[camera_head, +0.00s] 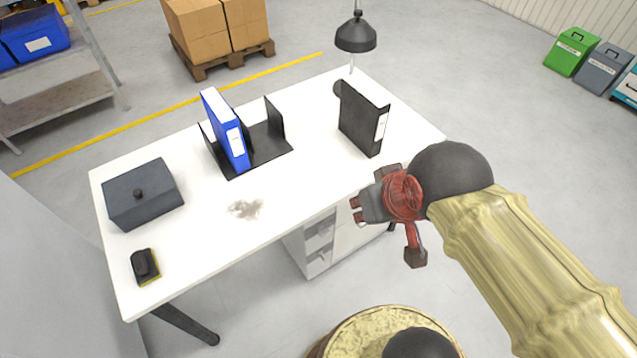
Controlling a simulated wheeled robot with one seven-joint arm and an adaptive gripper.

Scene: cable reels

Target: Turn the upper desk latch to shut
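A white desk (290,195) stands in the middle of the view. Under its near right part is a white pedestal (345,240) with small compartments or drawer fronts (319,240) on its left-hand face. I cannot make out the upper latch; it is too small to tell or hidden by the desk edge or my arm. My gripper (357,210) is above the desk's near right edge, pointing left, over the pedestal area. It appears to hold nothing, and its finger opening is not clear from this angle.
On the desk are a dark lidded box (143,195), a black-and-yellow brush (145,266), a grey smudge (245,209), a blue binder (226,130) in a black holder (272,142), a black binder (362,118) and a lamp (356,35). Floor in front is clear.

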